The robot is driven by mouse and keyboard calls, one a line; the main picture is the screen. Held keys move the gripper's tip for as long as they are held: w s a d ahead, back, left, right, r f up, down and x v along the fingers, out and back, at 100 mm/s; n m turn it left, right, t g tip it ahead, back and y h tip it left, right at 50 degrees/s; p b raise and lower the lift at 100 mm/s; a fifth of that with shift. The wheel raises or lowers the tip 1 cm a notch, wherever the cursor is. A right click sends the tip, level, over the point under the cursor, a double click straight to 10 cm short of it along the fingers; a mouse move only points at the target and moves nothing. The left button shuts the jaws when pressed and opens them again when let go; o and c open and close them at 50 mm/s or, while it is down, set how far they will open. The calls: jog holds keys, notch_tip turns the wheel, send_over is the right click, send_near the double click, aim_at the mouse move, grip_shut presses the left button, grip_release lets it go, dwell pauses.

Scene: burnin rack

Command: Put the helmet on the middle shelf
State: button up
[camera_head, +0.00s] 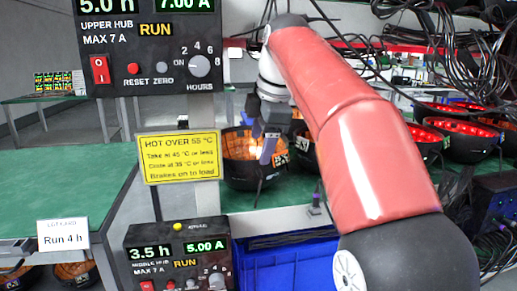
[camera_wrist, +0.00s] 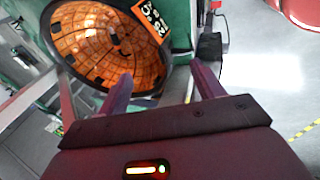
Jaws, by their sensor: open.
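A black bowl-shaped helmet with an orange-lit grid inside (camera_head: 241,174) sits on a green surface behind the yellow sign. In the wrist view a helmet with an orange grid (camera_wrist: 108,42) lies just beyond my fingers, with an orange label reading 25 °C on its rim. My gripper (camera_head: 268,148) is open in front of the helmet's right side in the head view. I cannot tell whether a finger touches the rim. Which surface is the middle shelf is unclear.
An upper hub box (camera_head: 150,50) and a middle hub box (camera_head: 178,258) reading 3.5 h and 5.00 A flank a yellow hot-warning sign (camera_head: 180,158). A blue crate (camera_head: 290,268) stands below. Red-lit helmets (camera_head: 455,127) and hanging cables are at right. A green table (camera_head: 60,185) is left.

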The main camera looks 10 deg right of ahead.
jog(key=s+d+f+m, duration=0.1)
jog(key=s+f+m, duration=0.4)
jog(key=s+m, duration=0.45)
jog(key=s+f+m, duration=0.4)
jog(key=s+f, duration=0.3)
jog(key=f, duration=0.3)
jog(key=s+d+f+m+t+h, duration=0.1)
jog(key=s+f+m, duration=0.4)
jog(key=f, duration=0.5)
jog(key=s, duration=0.2)
jog(key=shift+s+d+h, duration=0.2)
jog(key=shift+s+h, duration=0.1)
jog(key=shift+r, duration=0.1)
